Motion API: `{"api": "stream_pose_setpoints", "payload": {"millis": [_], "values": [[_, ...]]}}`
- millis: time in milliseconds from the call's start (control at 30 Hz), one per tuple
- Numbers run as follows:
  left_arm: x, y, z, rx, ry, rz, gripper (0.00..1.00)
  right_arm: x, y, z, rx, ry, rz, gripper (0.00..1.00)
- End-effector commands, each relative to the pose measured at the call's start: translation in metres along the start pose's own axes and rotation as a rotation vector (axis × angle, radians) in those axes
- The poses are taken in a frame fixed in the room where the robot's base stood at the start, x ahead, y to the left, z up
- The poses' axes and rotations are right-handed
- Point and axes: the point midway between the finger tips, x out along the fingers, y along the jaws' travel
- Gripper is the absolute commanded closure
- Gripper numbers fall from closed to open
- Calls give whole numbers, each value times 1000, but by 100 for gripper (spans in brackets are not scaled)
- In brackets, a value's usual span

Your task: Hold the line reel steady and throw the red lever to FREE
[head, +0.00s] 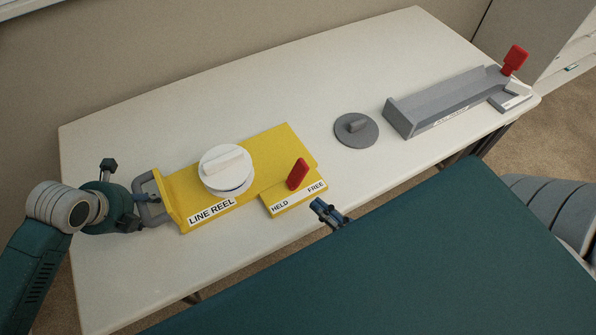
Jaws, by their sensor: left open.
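The yellow line reel (188,207) sits on the white table, with a round white drum (224,165) on top and a grey handle (147,187) at its left end. The red lever (298,174) stands on the yellow block at the reel's right, above the labels HELD and FREE. From this angle I cannot tell which label it is set to. My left gripper (146,205) is open at the grey handle; whether its fingers surround the bar is unclear. My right gripper (322,210) is just in front of the FREE side, apart from the lever. Its jaw opening is unclear.
A grey disc with a knob (356,131) lies right of the reel. A long grey tray (440,106) is farther right, with another red lever (515,59) at its far end. The table (330,50) is clear behind the reel. A cabinet stands at far right.

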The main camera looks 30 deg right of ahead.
Motion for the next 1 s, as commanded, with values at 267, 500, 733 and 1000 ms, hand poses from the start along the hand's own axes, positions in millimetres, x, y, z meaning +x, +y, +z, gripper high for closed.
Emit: {"api": "stream_pose_setpoints", "payload": {"millis": [267,500,733,1000], "values": [[-46,-1,5,1,-11,-5,51,0,0,0,0,0,0,100],[-94,-1,3,0,-7,-6,51,0,0,0,0,0,0,100],[-117,-1,2,-3,-4,-8,51,0,0,0,0,0,0,100],[-120,-2,2,-3,-4,-8,51,0,0,0,0,0,0,100]]}}
